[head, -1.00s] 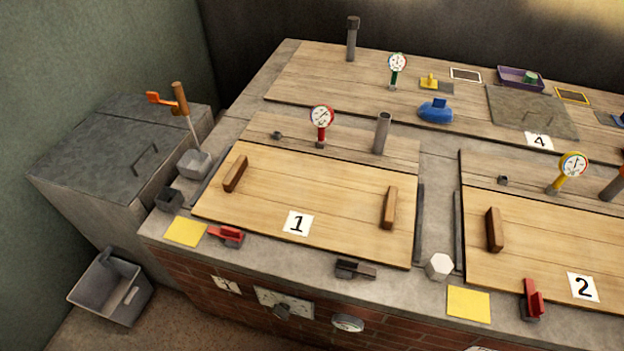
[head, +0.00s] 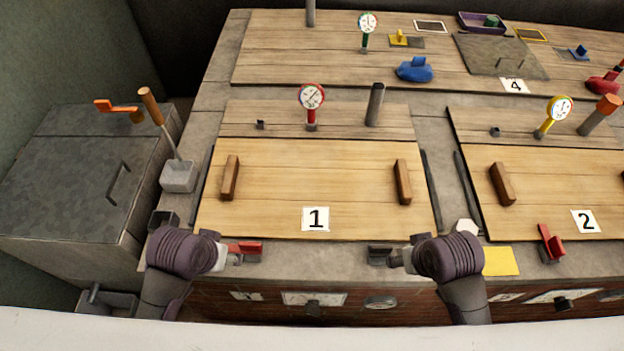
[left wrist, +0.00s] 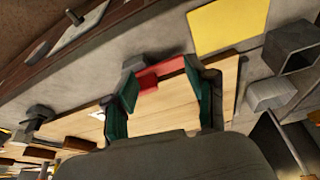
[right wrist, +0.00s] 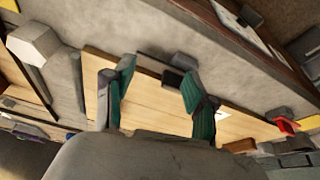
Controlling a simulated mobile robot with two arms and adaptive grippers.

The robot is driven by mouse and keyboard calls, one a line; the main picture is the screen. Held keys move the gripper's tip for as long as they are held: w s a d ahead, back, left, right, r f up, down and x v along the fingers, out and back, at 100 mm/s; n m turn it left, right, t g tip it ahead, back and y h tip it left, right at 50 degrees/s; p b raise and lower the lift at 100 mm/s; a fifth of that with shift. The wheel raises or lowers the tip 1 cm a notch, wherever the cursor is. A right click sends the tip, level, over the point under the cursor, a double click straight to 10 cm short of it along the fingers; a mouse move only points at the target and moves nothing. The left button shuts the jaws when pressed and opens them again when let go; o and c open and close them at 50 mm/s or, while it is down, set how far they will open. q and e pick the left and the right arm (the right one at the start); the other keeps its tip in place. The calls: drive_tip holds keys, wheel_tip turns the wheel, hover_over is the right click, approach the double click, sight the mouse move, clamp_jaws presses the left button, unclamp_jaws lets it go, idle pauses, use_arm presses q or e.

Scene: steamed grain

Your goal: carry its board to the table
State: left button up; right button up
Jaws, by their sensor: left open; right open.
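The wooden board marked 1 (head: 315,170) lies flat on the counter, with a brown handle (head: 230,178) on its left and another (head: 403,181) on its right. My left gripper (head: 230,254) is at the counter's front edge, near the red latch (head: 246,247). In the left wrist view its open, empty jaws (left wrist: 165,78) frame the red latch. My right gripper (head: 392,256) is by the dark latch (head: 379,257). In the right wrist view its open jaws (right wrist: 155,66) point toward the dark latch (right wrist: 173,78). Both grippers are in front of the board, away from its handles.
The board marked 2 (head: 550,205) lies to the right, with a red latch (head: 550,243) at its front. A red gauge (head: 311,98) and a grey pipe (head: 375,104) stand behind board 1. A grey lidded chest (head: 75,185) stands left. No table apart from the counter shows.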

use_arm(q)
drive_tip(key=w+r, duration=0.4)
drive_tip(key=w, duration=0.6)
use_arm(e)
drive_tip(key=w+d+r, duration=0.2)
drive_tip(key=w+r, duration=0.1)
drive_tip(key=w, duration=0.7)
use_arm(q)
drive_tip(key=n, duration=0.2)
approach(229, 174)
drive_tip(key=v, duration=0.3)
use_arm(e)
drive_tip(key=m, duration=0.2)
approach(405, 178)
drive_tip(key=s+v, duration=0.1)
drive_tip(key=v, duration=0.2)
use_arm(q)
drive_tip(key=shift+s+d+f+t+y, duration=0.15)
drive_tip(key=shift+s+d+t+y, duration=0.1)
drive_tip(key=shift+s+t+y, duration=0.1)
use_arm(e)
drive_tip(key=shift+w+a+f+t, duration=0.1)
drive_tip(key=shift+w+a+t, duration=0.1)
drive_tip(key=shift+t, duration=0.1)
drive_tip(key=shift+f, duration=0.1)
